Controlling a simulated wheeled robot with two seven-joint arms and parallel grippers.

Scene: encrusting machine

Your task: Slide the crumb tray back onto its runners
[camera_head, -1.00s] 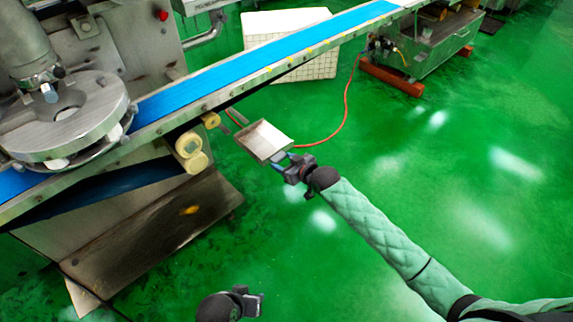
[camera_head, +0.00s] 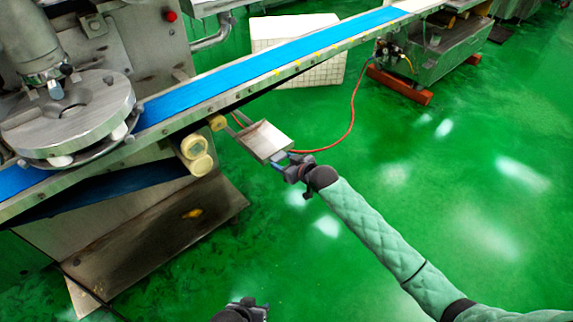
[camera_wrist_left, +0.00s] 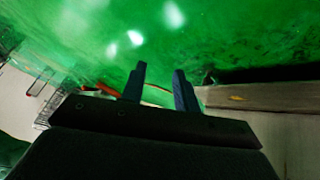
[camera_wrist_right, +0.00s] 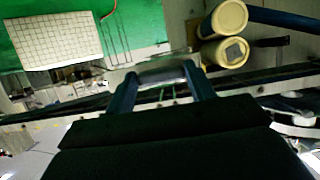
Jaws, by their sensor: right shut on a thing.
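The crumb tray (camera_head: 264,141), a shallow grey metal pan, is beside the near side of the conveyor. My right gripper (camera_head: 284,165) is shut on its near edge and holds it above the floor. In the right wrist view a grey metal part of the tray (camera_wrist_right: 162,76) lies between the fingers. Thin metal runners (camera_head: 238,119) stick out from under the belt at the tray's far left edge; I cannot tell whether they touch or engage. My left gripper (camera_head: 260,307) is low in the head view, away from the tray. Its fingers (camera_wrist_left: 159,88) are apart and empty.
The blue conveyor belt (camera_head: 260,72) runs diagonally behind the tray. Cream rollers (camera_head: 195,153) hang under it to the tray's left. A red hose (camera_head: 350,115) runs on the floor behind. A white crate (camera_head: 300,68) stands beyond the belt. Green floor at right is clear.

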